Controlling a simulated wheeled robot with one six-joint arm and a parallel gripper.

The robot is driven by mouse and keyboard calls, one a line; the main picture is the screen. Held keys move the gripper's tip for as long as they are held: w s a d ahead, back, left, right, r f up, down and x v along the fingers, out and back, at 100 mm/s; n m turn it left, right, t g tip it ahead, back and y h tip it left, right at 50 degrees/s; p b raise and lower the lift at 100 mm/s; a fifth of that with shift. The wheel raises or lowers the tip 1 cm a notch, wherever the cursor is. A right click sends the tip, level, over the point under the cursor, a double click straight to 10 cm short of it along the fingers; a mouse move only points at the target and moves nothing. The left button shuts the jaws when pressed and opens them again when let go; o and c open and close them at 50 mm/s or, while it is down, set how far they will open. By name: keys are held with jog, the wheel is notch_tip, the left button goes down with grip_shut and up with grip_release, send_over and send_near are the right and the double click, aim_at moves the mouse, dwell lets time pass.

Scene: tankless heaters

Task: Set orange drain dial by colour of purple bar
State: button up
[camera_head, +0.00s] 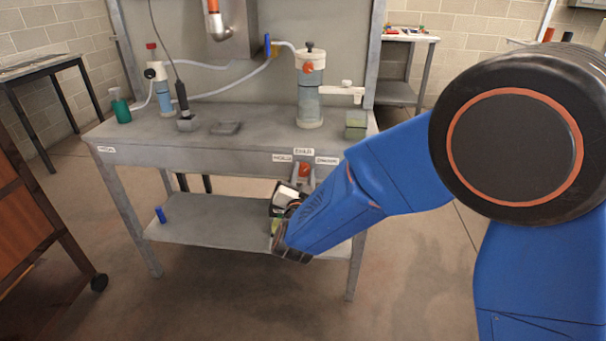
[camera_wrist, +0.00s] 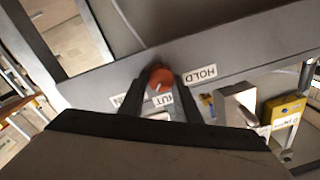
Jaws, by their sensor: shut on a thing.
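The orange drain dial (camera_wrist: 160,76) is on the grey front rail of the bench, with a small pale mark on its face. My gripper (camera_wrist: 163,84) has a dark finger on each side of the dial and is shut on it. In the head view the dial (camera_head: 304,170) shows just above my gripper, whose fingertips are hard to make out there. A HOLD label (camera_wrist: 201,75) and a partly covered label ending in UT (camera_wrist: 163,99) lie around the dial; a third label (camera_wrist: 118,99) is mostly hidden. I cannot make out a purple bar in either view.
The bench (camera_head: 235,150) carries a clear cylinder (camera_head: 310,95) with an orange knob, a smaller cylinder (camera_head: 160,85) and a green bottle (camera_head: 120,105). A lower shelf (camera_head: 215,225) holds a small blue item (camera_head: 160,214). A yellow box (camera_wrist: 285,115) shows in the wrist view.

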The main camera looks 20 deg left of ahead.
jog(key=shift+f+m, duration=0.1)
jog(key=shift+m, duration=1.7)
jog(key=o, duration=1.1)
jog(key=shift+c, duration=0.2)
jog(key=v, duration=1.7)
jog(key=shift+s+f, duration=0.2)
jog(key=shift+s, duration=0.1)
jog(key=c, duration=0.3)
